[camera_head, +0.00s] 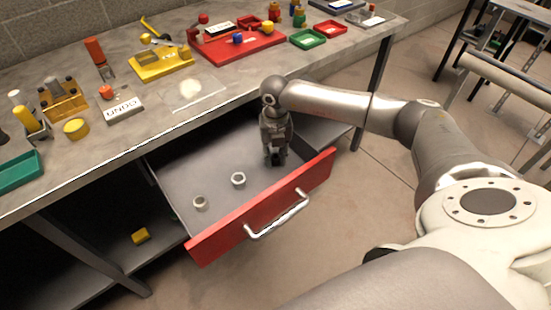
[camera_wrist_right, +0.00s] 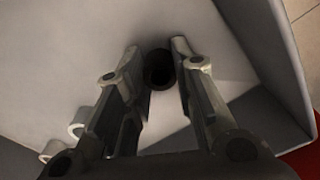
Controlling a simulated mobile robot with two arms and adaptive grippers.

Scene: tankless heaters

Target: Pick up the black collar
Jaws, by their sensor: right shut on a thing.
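The black collar (camera_wrist_right: 158,69) shows in the right wrist view as a dark ring between the two fingertips of my right gripper (camera_wrist_right: 160,62). The gripper is shut on it. In the head view my right gripper (camera_head: 276,158) points down into the open drawer (camera_head: 215,165), near its right end. There the collar is hard to tell apart from the dark fingers. Whether it touches the drawer floor is unclear. My left gripper is not in view.
Two pale collars (camera_head: 239,179) (camera_head: 200,202) lie in the drawer's left and middle part. The red drawer front (camera_head: 262,208) has a metal handle (camera_head: 280,217). The workbench top (camera_head: 135,130) overhangs the back of the drawer. A yellow block (camera_head: 140,236) lies on the lower shelf.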

